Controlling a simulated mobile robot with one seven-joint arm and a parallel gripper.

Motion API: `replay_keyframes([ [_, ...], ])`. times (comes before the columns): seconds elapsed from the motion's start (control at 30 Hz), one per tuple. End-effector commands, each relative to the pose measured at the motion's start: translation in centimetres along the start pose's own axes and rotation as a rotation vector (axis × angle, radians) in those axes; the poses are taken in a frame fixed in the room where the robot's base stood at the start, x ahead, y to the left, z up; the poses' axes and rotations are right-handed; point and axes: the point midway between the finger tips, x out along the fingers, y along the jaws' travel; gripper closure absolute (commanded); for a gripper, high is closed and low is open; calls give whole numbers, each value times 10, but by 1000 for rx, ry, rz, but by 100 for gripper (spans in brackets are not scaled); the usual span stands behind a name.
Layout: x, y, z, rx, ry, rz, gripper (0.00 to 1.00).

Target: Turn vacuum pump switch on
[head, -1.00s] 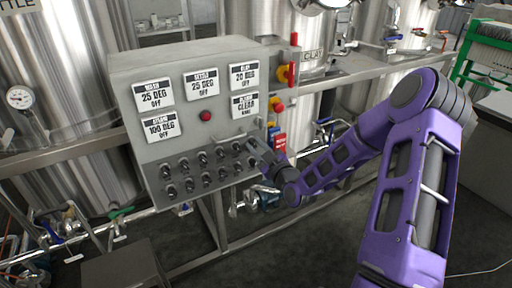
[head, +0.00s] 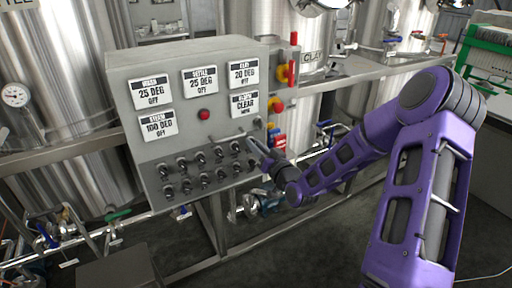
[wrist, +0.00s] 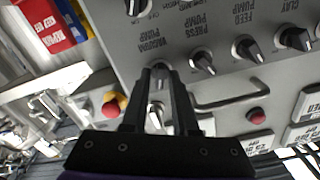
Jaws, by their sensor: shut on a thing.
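The vacuum pump switch (wrist: 160,72) is a dark knob on the grey control panel (head: 130,75), just below its "VACUUM PUMP" label in the wrist view. My gripper (wrist: 160,70) has its two fingers closed around this knob and mostly hides it, so its exact angle is hard to read. In the head view my gripper (head: 253,143) reaches the panel's right side, at the end of the upper row of knobs.
Other knobs stand close by, such as the press pump knob (wrist: 202,61) and feed pump knob (wrist: 249,49). A grey bar handle (wrist: 232,102) and a red button (wrist: 257,116) sit near the fingers. A red-yellow switch (wrist: 113,104) is left of them.

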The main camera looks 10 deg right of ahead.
Motion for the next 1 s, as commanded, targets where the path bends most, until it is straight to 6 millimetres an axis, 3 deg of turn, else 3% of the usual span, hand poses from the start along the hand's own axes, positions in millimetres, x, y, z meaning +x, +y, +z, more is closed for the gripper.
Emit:
replay_keyframes([
  [0.33,0,1,1,133,-1,1,100],
  [0.87,0,1,1,153,-2,1,100],
  [0.9,0,1,1,153,-2,1,65],
  [1.0,0,1,1,153,-2,1,57],
])
